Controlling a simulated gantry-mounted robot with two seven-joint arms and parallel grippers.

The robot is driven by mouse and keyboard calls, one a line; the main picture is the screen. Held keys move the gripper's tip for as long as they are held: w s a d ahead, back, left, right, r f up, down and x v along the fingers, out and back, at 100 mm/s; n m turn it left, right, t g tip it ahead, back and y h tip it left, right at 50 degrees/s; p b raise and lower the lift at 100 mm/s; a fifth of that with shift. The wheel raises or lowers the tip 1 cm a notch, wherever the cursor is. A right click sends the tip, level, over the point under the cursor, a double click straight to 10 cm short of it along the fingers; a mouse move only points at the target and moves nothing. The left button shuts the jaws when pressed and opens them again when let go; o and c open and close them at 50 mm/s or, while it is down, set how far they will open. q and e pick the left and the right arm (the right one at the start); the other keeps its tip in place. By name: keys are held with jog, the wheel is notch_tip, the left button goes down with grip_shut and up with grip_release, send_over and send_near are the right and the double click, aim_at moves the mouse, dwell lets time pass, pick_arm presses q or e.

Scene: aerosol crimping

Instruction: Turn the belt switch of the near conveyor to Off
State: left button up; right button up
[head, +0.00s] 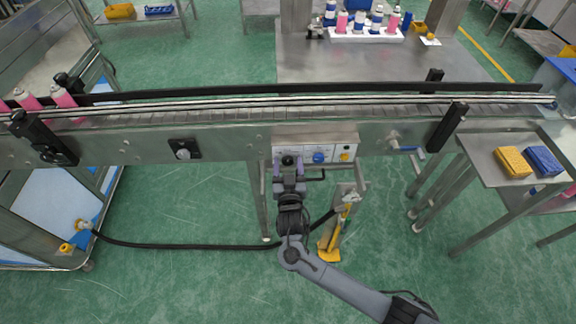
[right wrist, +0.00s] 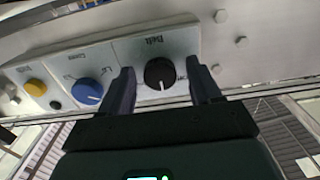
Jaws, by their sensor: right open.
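The near conveyor (head: 220,143) runs across the middle of the head view. Its control box (head: 316,136) hangs on the near side. In the right wrist view the belt switch (right wrist: 160,73) is a black round knob with a white pointer line, under a label that seems to read "Belt". The pointer aims toward the bottom of that picture; the position marks beside it are partly hidden by the fingers. My right gripper (right wrist: 163,90) is open, with one finger on each side of the knob; I cannot tell whether they touch it. In the head view the right gripper (head: 288,163) covers the knob. My left gripper is not in view.
A blue knob (right wrist: 87,91) and a yellow one (right wrist: 35,87) sit beside the belt switch on the box. Pink cans (head: 62,97) stand at the belt's left end. A side table (head: 500,190) holds yellow and blue blocks. A yellow foot pedal (head: 330,250) stands below.

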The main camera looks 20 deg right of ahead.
jog(key=shift+c, duration=0.4)
jog(key=c, duration=1)
jog(key=shift+o, duration=0.2)
jog(key=shift+r+n+p, duration=0.2)
jog(key=shift+n+p, duration=0.6)
jog(key=shift+p, duration=0.35)
jog(key=shift+n+p, duration=1.2)
jog(key=shift+p, duration=0.05)
jog(key=n+p, duration=0.3)
jog(key=n, duration=0.1)
jog(key=shift+f+n+p, duration=0.15)
jog(key=shift+n+p, duration=0.35)
jog(key=shift+n, duration=0.4)
